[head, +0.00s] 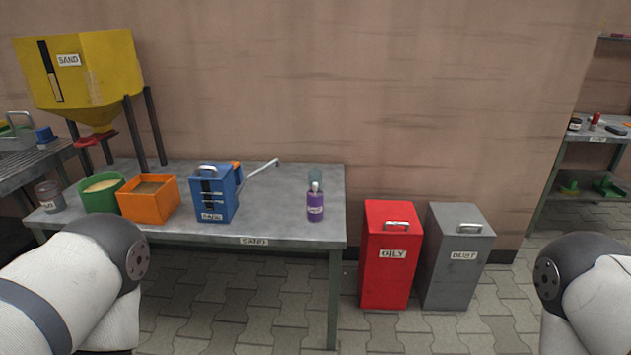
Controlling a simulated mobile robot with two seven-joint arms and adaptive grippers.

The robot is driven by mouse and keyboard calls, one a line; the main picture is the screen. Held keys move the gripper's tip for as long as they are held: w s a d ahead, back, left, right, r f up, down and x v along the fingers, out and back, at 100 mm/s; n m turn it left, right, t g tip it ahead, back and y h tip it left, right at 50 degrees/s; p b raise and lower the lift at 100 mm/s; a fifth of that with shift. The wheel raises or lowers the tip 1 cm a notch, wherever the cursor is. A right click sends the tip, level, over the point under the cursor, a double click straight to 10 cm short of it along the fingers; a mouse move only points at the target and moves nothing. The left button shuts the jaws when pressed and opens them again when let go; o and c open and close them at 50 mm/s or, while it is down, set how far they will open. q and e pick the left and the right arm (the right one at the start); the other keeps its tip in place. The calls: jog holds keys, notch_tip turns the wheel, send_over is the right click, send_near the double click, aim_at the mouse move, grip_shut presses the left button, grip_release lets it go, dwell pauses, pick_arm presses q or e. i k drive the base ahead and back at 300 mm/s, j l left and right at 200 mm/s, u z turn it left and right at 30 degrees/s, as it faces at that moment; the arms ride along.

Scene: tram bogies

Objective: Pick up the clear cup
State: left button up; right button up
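A clear, slightly bluish cup (315,175) stands on the grey table near its right end. It is directly behind a purple bottle (315,206) with a pale cap, which hides its lower part. I cannot tell whether the two touch. A small greyish, see-through-looking container (49,197) with a label stands at the table's left end. Only the upper parts of my two arms show, at the lower left and lower right corners. Neither gripper is in view.
The table (290,220) also holds a green bin (102,198), an orange bin (148,205) and a blue box (212,197) with a bent metal lever beside it. A yellow sand hopper (100,75) stands behind. Red (388,275) and grey (455,275) bins stand right of the table.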

aim_at(314, 175)
jog(key=i+j+z, duration=0.2)
jog(key=j+z, duration=0.2)
jog(key=i+j+z, duration=0.1)
jog(key=j+z, duration=1.15)
jog(key=i+j, duration=0.05)
jog(key=j, duration=0.1)
